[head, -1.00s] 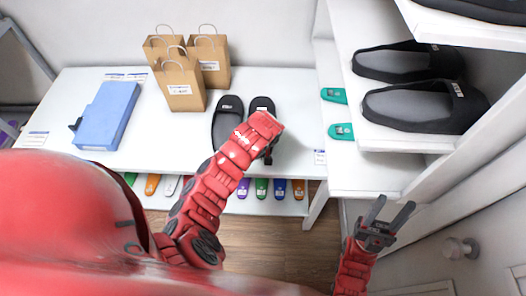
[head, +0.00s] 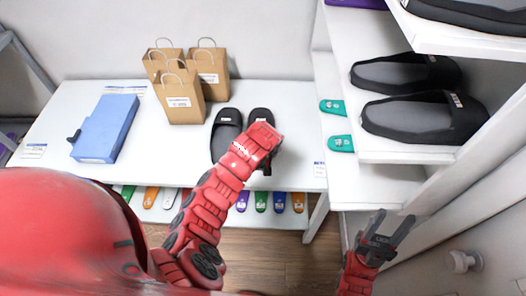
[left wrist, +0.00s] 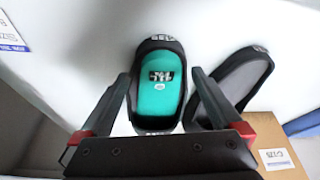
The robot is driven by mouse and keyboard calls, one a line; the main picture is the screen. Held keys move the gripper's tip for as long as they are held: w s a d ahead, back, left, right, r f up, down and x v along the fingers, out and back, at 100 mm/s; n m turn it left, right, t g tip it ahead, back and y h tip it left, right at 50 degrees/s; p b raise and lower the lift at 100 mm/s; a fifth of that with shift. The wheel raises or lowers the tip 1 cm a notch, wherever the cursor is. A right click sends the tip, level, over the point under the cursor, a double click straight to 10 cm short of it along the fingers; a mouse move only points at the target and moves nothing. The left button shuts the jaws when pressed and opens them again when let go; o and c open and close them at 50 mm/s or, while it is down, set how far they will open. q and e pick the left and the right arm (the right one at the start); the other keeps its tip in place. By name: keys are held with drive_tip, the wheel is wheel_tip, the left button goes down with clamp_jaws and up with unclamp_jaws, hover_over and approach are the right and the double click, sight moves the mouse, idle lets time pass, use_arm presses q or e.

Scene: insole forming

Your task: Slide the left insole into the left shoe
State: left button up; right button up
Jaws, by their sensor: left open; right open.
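A pair of dark slip-on shoes stands on the white table. One shoe (head: 226,132) is clear in the head view; the other (head: 261,115) is partly behind my left arm. In the left wrist view, the nearer shoe (left wrist: 172,42) has a green insole (left wrist: 160,88) with a white label lying in it. My left gripper (left wrist: 160,78) is open, its fingers on either side of that shoe; I cannot tell whether they touch it. The other shoe (left wrist: 240,75) is beside it, with a grey inside. My right gripper (head: 392,225) is open and empty, low at the right, away from the table.
Paper bags (head: 182,101) and a blue box (head: 107,128) stand on the table (head: 170,150). A shelf at the right holds another pair of dark shoes (head: 425,118) and green insoles (head: 340,143). Several coloured insoles (head: 261,201) lie below the table top.

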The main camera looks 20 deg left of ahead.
use_arm(q)
drive_tip(key=b+v, duration=0.2)
drive_tip(key=v, duration=0.3)
drive_tip(key=shift+r, duration=0.2)
drive_tip(key=p+v, duration=0.6)
drive_tip(key=v, duration=0.5)
drive_tip(key=shift+r, duration=0.35)
drive_tip(key=shift+s+d, duration=0.1)
drive_tip(key=shift+s, duration=0.1)
